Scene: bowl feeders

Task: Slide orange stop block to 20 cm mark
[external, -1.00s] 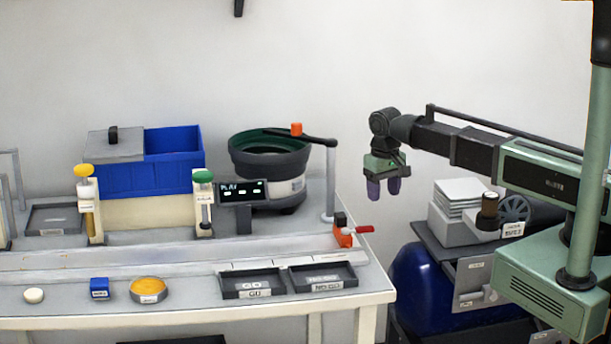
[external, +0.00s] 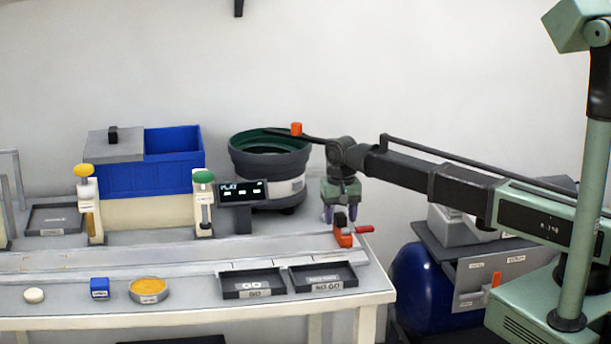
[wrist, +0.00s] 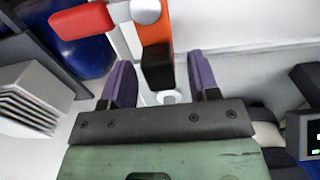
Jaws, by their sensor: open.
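The orange stop block (external: 344,238) sits at the right end of the long grey rail (external: 180,252) on the bench. It has a black upper part (external: 340,220) and a red handle (external: 364,229) pointing right. In the wrist view the orange block (wrist: 154,22) and its black part (wrist: 158,68) appear between the purple fingers. My gripper (external: 340,212) is open, pointing down, just above or around the black part; contact cannot be told. It also shows in the wrist view (wrist: 160,66). I cannot read a 20 cm mark on the rail.
The bowl feeder (external: 268,165) stands behind to the left, with an orange cap (external: 296,129) on its bar. GO (external: 253,284) and NO GO (external: 323,278) trays lie in front of the rail. A small display (external: 243,192) stands behind the rail. The rail's visible top looks clear.

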